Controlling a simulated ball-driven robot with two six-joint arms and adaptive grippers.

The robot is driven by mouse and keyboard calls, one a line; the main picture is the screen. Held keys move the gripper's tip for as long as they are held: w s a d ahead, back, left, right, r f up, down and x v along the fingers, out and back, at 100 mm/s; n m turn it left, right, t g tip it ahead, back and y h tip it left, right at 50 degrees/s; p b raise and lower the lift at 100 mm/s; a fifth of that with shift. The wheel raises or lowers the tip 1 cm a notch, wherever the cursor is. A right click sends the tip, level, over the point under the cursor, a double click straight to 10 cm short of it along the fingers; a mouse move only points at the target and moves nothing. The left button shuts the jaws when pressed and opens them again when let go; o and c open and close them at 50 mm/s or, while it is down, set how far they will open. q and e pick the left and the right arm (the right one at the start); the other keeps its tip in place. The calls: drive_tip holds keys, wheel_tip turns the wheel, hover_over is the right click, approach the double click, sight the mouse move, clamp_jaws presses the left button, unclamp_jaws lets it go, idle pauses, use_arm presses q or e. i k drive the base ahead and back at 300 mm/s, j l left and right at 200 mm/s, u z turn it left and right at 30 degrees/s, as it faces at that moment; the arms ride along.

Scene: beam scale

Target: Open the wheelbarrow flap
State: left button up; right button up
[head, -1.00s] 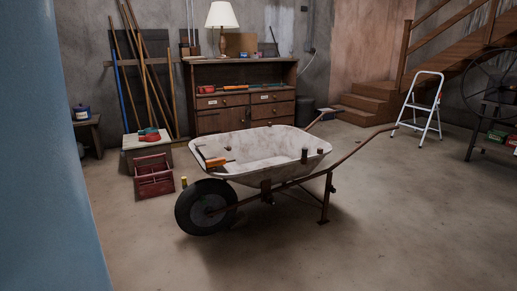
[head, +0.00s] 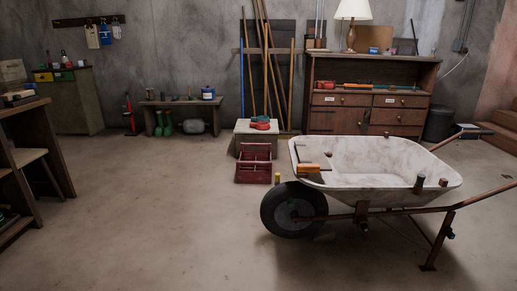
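The wheelbarrow (head: 385,183) stands at the right of the head view, its white, stained tray tipped slightly toward me and its black wheel (head: 293,209) at the left. Its rusty frame and handles reach to the right edge. An orange-handled tool (head: 308,169) lies at the tray's left end. Small dark cylinders (head: 419,184) stand at the tray's near right rim. I cannot make out a separate flap for certain. Neither of my grippers is in view.
A red tool crate (head: 254,164) sits on the floor left of the wheelbarrow, before a pale box. A wooden cabinet (head: 367,97) stands behind. A workbench (head: 30,160) is at the left. The floor between is clear.

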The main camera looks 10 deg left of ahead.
sight(308, 152)
drive_tip(key=i+l+u, duration=0.1)
drive_tip(key=l+u, duration=0.35)
drive_tip(key=l, duration=0.7)
drive_tip(key=k+l+u, duration=0.1)
drive_tip(key=l+u, duration=0.3)
drive_tip(key=l, duration=1.75)
drive_tip(key=i+u, duration=0.15)
drive_tip(key=i, duration=0.25)
drive_tip(key=i+l+u, duration=0.15)
drive_tip(key=i, duration=0.3)
drive_tip(key=i+l+u, duration=0.15)
drive_tip(key=i, duration=0.25)
drive_tip(key=u, duration=0.75)
